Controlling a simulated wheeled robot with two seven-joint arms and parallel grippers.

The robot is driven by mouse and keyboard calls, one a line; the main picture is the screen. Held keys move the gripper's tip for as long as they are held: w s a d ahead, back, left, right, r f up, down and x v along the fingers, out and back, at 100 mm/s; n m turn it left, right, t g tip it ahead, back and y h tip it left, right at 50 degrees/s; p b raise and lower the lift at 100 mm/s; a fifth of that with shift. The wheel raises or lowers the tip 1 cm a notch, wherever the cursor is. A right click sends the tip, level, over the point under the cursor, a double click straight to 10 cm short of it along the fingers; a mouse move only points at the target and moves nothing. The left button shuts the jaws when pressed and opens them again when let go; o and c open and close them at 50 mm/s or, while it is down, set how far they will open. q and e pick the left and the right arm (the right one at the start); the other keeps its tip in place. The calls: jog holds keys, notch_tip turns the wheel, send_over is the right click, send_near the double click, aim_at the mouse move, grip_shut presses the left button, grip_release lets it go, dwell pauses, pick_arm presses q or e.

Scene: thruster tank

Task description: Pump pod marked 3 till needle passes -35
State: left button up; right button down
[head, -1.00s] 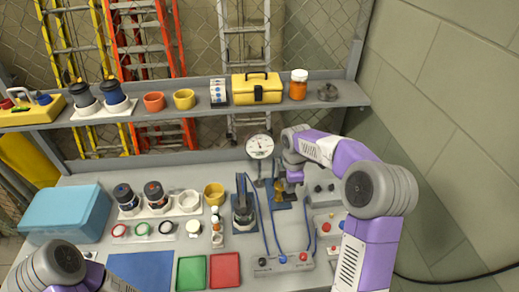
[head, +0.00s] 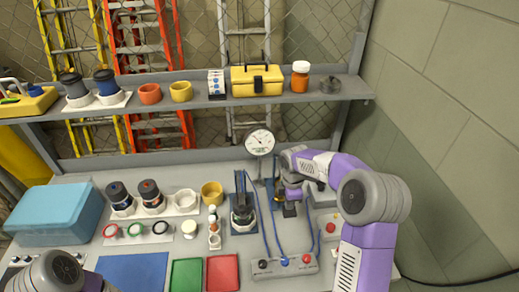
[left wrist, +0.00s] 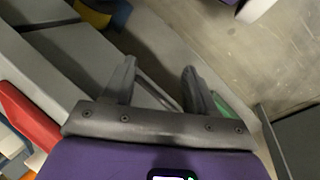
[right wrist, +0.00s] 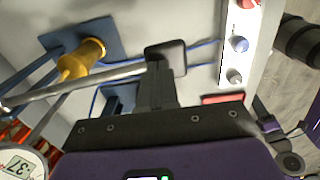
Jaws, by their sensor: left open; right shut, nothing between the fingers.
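My right gripper (head: 290,203) is shut and empty. In the right wrist view its fingertips (right wrist: 158,68) are at a dark square paddle (right wrist: 172,50) at the end of a metal lever (right wrist: 105,77); I cannot tell whether they touch. A brass cylinder (right wrist: 82,58) stands on a blue plate beside the lever. No pod number is legible. My left gripper (left wrist: 155,85) is open and empty in the left wrist view; in the head view only its arm shows at lower left.
A dark pump-like unit (head: 242,208) stands left of my right gripper. A knob strip (head: 286,265) with blue hoses lies in front. Red (head: 223,272) and green (head: 187,274) trays lie at the front. A shelf (head: 200,103) holding a yellow toolbox (head: 257,80) spans the back.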

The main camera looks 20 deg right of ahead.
jog(key=shift+s+f, duration=0.2)
jog(key=shift+f, duration=0.8)
notch_tip(320, 180, up, 13)
jog(key=p, duration=1)
jog(key=shift+r, duration=0.15)
jog(key=shift+w, duration=0.15)
